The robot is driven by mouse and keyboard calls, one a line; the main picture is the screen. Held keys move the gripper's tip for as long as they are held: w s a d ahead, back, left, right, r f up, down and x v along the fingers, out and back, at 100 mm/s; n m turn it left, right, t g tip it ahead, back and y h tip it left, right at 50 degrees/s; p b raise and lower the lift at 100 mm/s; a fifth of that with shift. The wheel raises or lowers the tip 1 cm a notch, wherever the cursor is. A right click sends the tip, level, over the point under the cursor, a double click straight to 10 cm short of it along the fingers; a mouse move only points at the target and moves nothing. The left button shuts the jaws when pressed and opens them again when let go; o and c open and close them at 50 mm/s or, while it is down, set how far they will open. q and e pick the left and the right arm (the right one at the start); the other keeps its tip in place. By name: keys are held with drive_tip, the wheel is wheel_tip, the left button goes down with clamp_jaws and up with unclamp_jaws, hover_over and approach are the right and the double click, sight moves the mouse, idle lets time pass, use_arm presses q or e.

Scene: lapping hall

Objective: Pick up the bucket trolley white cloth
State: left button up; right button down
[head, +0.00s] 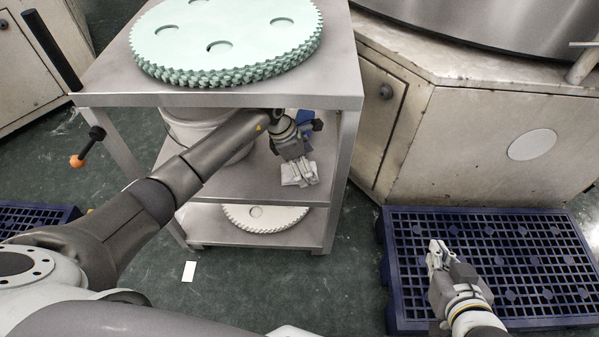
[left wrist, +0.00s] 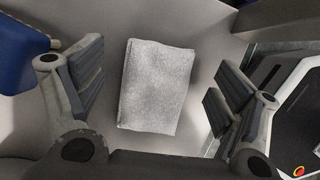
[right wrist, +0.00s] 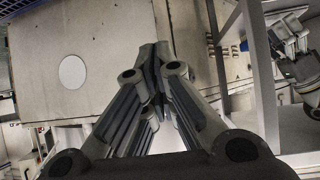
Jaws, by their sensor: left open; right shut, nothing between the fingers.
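The white cloth (left wrist: 157,87) shows in the left wrist view as a small folded, greyish-white rectangle lying flat on a grey shelf. My left gripper (left wrist: 153,92) is open, with one finger on each side of the cloth and gaps between. In the head view my left arm reaches under the trolley's top, and the left gripper (head: 299,173) is over the middle shelf (head: 240,190). I cannot make out the cloth there. My right gripper (head: 437,254) is shut and empty above a blue pallet; its closed fingers (right wrist: 155,62) also show in the right wrist view.
The trolley top (head: 345,85) bears stacked green toothed discs (head: 228,38). A white bucket (head: 205,135) stands on the middle shelf behind my left arm. A white toothed disc (head: 265,220) lies below. A blue pallet (head: 395,290) and a beige machine (head: 460,140) stand right.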

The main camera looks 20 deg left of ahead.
use_arm(q)
drive_tip(key=shift+w+d+f, duration=0.2)
drive_tip(key=shift+d+f, duration=0.25)
drive_tip(key=shift+f, duration=0.1)
use_arm(e)
drive_tip(key=shift+w+a+r+t+y, duration=0.15)
drive_tip(key=shift+w+a+r+t, duration=0.05)
drive_tip(key=shift+w+r+t, duration=0.3)
drive_tip(key=shift+w+a+r+t+y, duration=0.2)
drive_tip(key=shift+w+r+t, duration=0.15)
drive_tip(key=shift+r, duration=0.25)
use_arm(q)
drive_tip(key=c, duration=1.1)
drive_tip(key=shift+r, duration=0.1)
use_arm(e)
drive_tip(key=shift+f, duration=0.1)
